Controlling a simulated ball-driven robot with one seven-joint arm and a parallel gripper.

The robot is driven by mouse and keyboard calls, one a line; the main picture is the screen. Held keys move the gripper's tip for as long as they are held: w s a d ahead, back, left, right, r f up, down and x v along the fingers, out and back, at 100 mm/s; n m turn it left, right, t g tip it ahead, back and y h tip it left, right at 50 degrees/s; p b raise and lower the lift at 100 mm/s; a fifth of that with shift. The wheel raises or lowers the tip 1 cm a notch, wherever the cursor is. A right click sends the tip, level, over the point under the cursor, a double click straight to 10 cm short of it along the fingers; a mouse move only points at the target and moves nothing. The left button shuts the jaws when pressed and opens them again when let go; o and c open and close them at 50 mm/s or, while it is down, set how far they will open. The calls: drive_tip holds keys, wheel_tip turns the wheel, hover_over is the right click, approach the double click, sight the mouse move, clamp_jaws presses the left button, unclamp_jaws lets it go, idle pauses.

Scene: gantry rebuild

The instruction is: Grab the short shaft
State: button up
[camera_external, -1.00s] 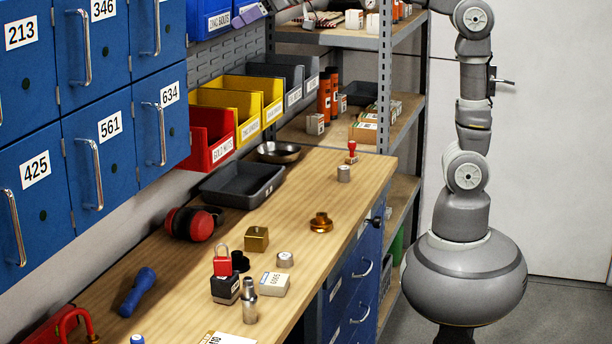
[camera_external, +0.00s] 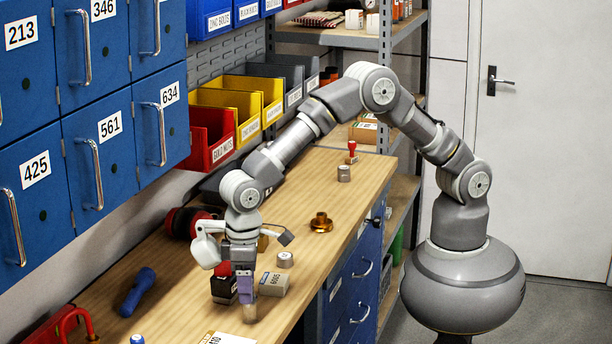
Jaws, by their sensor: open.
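The jaws are open. The far finger is hidden, so I cannot tell whether the shaft lies between the fingers or touches them.
A black box with a red top (camera_external: 223,288) and a grey labelled block (camera_external: 274,284) stand close to my gripper. Blue cabinets (camera_external: 100,140) line the left wall.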

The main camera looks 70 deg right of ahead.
drive_tip(key=f, duration=0.2)
drive_tip(key=f+b, duration=0.1)
drive_tip(key=f, duration=0.1)
drive_tip(key=shift+s, duration=0.2)
drive_tip(key=shift+r, duration=0.15)
clamp_jaws()
